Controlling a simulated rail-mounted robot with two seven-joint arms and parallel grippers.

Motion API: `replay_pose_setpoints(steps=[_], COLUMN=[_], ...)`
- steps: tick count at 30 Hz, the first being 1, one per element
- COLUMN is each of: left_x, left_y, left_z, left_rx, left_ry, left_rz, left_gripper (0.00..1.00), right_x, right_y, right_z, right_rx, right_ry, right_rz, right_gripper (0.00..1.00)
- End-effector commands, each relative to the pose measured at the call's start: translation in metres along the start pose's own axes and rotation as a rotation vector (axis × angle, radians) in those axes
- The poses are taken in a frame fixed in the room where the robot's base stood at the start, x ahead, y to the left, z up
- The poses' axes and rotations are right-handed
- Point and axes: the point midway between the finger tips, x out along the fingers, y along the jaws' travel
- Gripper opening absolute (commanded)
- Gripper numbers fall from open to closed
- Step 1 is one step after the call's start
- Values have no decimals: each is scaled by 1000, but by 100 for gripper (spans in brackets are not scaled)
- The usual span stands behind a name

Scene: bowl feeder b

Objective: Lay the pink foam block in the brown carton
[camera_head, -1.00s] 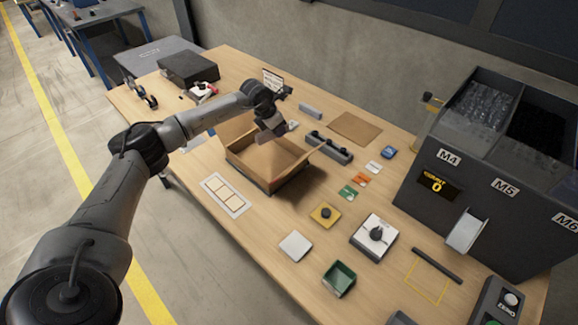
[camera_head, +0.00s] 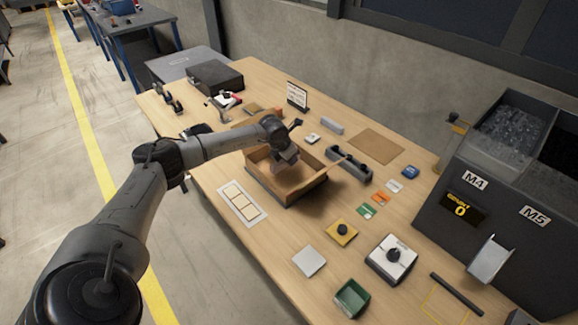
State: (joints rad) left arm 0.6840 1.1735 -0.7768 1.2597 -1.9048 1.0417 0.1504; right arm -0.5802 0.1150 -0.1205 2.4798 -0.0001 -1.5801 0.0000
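The brown carton (camera_head: 312,192) stands open on the wooden table, its flaps spread outward. My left gripper (camera_head: 288,164) reaches in from the left and points down over the carton's opening, its tips at or just inside the far part. A small dull pinkish shape shows at the fingertips, but I cannot tell whether it is the foam block or the fingers. The pink foam block is not clearly seen anywhere else; the carton's floor is partly hidden by the gripper and near wall. My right gripper is out of view.
A dark grey holder (camera_head: 349,167) stands close to the carton's right flap. A white card with squares (camera_head: 242,203) lies to the left of its near side.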

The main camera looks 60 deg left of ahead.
Motion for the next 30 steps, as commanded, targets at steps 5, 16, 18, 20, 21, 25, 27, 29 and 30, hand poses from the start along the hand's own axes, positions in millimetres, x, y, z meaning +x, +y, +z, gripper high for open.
replay_pose_setpoints(steps=[5, 16, 18, 20, 21, 25, 27, 29, 30], left_x=[27, 33, 35, 36, 35, 35, 35, 35, 35], left_y=[-1, 0, 0, 0, 0, 0, 0, 0, 0], left_z=[-11, -14, -14, -15, -15, -15, -15, -15, -15], left_rx=[-1, 0, 0, 0, 0, 0, 0, 0, 0], left_ry=[1, 0, 0, 0, 0, 0, 0, 0, 0], left_rz=[-1, 0, 0, 0, 0, 0, 0, 0, 0], left_gripper=[3, 3, 3, 27, 31, 43, 50, 51, 51], right_x=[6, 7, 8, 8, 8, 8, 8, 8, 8], right_y=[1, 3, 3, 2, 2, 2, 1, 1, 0], right_z=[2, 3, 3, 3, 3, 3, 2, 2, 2], right_rx=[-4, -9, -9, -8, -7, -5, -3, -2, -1], right_ry=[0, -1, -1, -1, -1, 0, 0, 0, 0], right_rz=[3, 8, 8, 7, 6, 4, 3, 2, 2], right_gripper=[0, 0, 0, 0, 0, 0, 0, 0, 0])
